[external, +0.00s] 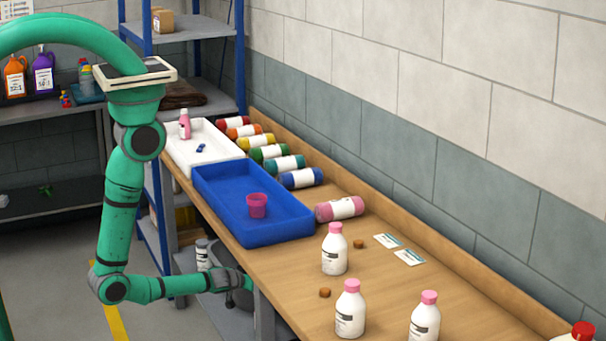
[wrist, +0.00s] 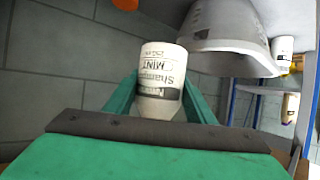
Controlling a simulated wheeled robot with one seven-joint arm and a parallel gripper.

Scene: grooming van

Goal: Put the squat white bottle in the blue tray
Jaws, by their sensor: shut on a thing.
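My gripper (wrist: 172,95) is shut on a white bottle (wrist: 162,75), which looks short and wide. Its printed label reads "Shampoo MINT" upside down in the wrist view, and its lower part in that view narrows between the green fingers. In the external view my gripper (external: 243,283) is low beside the table's left edge, below the top; the held bottle cannot be made out there.
White bottles with pink caps (external: 335,252) stand on the table's near half, beside small brown pieces and cards. A pink bottle (external: 340,208) and several coloured ones lie along the wall side. A white tray (external: 208,148) adjoins the blue tray. The table edge (external: 268,270) is close to my gripper.

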